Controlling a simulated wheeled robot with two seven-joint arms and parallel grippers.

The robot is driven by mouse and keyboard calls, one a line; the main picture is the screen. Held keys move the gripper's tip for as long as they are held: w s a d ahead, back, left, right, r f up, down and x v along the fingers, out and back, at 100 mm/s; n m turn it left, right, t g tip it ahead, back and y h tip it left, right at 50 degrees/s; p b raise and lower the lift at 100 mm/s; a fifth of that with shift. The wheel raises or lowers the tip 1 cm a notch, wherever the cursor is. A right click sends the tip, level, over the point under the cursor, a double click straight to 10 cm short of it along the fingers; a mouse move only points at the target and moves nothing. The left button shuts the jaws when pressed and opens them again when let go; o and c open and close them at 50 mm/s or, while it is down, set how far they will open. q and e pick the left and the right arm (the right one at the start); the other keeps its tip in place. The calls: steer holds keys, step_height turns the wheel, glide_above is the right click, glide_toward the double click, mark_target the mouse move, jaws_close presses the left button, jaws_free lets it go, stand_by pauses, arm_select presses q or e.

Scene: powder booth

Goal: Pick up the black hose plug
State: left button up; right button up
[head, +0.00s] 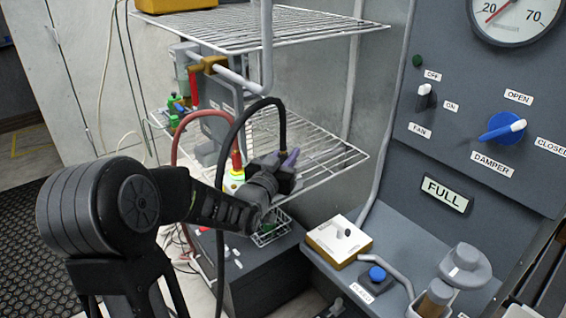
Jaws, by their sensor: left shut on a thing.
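My left gripper (288,160) reaches in from the left at the wire shelf and is shut on the black hose plug (283,147). Most of the plug is hidden by the fingers. The black hose (245,116) rises from the plug, arcs to the left and hangs down behind my arm. Whether the plug touches anything below is hidden. My right gripper is not in view.
A red hose (181,125) curves beside a red plug (237,163) on a white and yellow fitting, just left of my gripper. Wire shelves (325,150) surround the gripper. A grey control panel (460,110) stands right, with a yellow-edged switch box (338,241) below.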

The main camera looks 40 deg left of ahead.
arm_select(q)
jaws_close()
step_height(320, 180, up, 10)
stand_by(0.6)
stand_by(0.5)
